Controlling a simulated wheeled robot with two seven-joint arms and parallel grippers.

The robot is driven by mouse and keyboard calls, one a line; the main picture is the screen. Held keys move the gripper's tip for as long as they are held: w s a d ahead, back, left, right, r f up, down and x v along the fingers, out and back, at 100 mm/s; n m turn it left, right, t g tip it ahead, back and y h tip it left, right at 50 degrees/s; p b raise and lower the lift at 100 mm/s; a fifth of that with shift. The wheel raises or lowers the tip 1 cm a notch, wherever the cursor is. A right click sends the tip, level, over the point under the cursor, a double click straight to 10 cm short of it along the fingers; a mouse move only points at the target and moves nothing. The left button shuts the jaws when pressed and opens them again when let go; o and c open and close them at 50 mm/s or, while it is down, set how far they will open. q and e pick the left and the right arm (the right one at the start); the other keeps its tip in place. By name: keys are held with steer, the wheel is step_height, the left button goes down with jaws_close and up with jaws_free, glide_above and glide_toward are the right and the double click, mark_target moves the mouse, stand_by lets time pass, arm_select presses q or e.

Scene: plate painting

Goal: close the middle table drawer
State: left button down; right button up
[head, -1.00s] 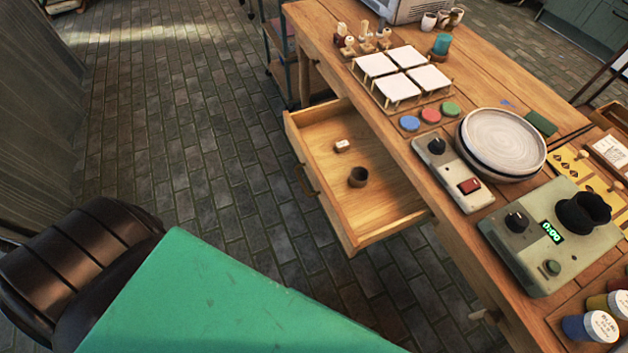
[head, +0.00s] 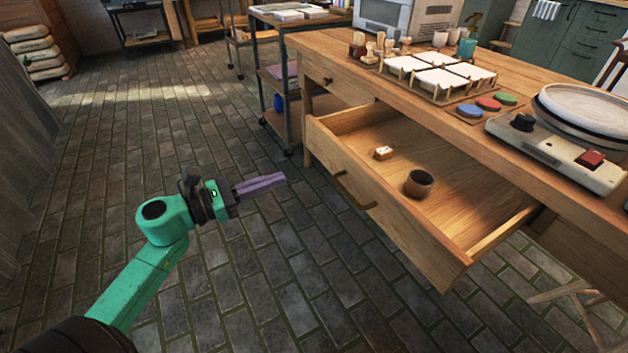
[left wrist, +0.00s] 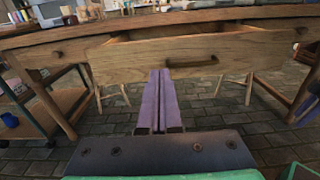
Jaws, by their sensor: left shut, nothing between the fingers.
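The middle table drawer (head: 400,215) is pulled well out of the wooden table (head: 420,105). A dark handle (head: 355,191) is on its front. Inside it are a small brown cup (head: 418,184) and a small white block (head: 383,153). My left gripper (head: 283,180) is shut and empty, left of the drawer front and apart from it in the head view. In the left wrist view, the shut purple fingers (left wrist: 165,74) point at the drawer front (left wrist: 150,58), just left of the handle (left wrist: 193,62). Contact cannot be told there.
A closed drawer (head: 328,80) is farther along the table. A metal cart (head: 285,90) stands beyond the table's far end. A turntable device (head: 560,150) and white tiles (head: 437,80) are on top. The brick floor before the drawer is clear.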

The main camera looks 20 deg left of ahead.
mark_target(343, 155)
arm_select(q)
steer(key=x, duration=1.3)
steer(key=shift+w+d+r+p, duration=0.2)
steer(key=shift+w+d+p, duration=0.05)
steer(key=shift+w+p, duration=0.05)
steer(key=shift+w+d, duration=0.1)
steer(key=shift+w, duration=0.05)
arm_select(e)
steer(key=shift+s+d+r, duration=0.15)
steer(key=shift+d+r, duration=0.1)
steer(key=shift+d, duration=0.2)
arm_select(q)
steer(key=shift+d, duration=0.1)
arm_select(e)
steer(key=shift+f, duration=0.1)
